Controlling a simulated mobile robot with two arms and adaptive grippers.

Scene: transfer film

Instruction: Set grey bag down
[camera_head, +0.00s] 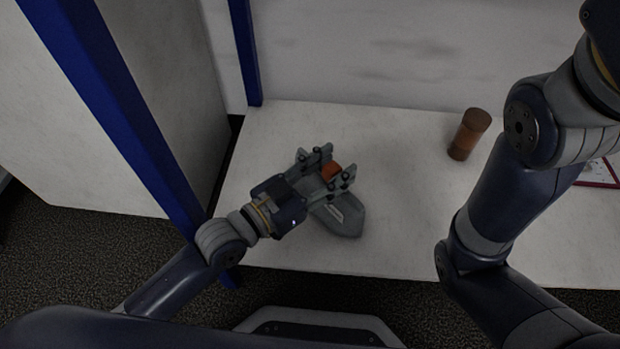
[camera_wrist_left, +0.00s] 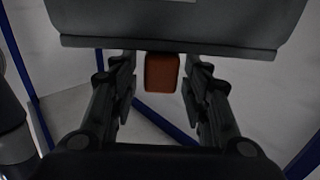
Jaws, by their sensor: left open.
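The grey bag (camera_head: 342,214) rests on the white table, below and partly hidden by my left gripper (camera_head: 331,167) in the head view. In the left wrist view the bag (camera_wrist_left: 180,22) fills the top of the picture. An orange-brown block-like piece (camera_head: 331,171) shows between the fingers, against the bag; I cannot tell whether it is part of the bag. In the left wrist view this piece (camera_wrist_left: 162,72) has a gap to the fingers on both sides. My left gripper (camera_wrist_left: 158,76) is open. My right gripper is out of view.
A brown cylinder (camera_head: 468,134) stands on the white table (camera_head: 400,255) to the right. A red-edged flat item (camera_head: 599,174) lies at the far right, partly behind my right arm. Blue posts (camera_head: 120,110) rise at the left. The middle of the table is clear.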

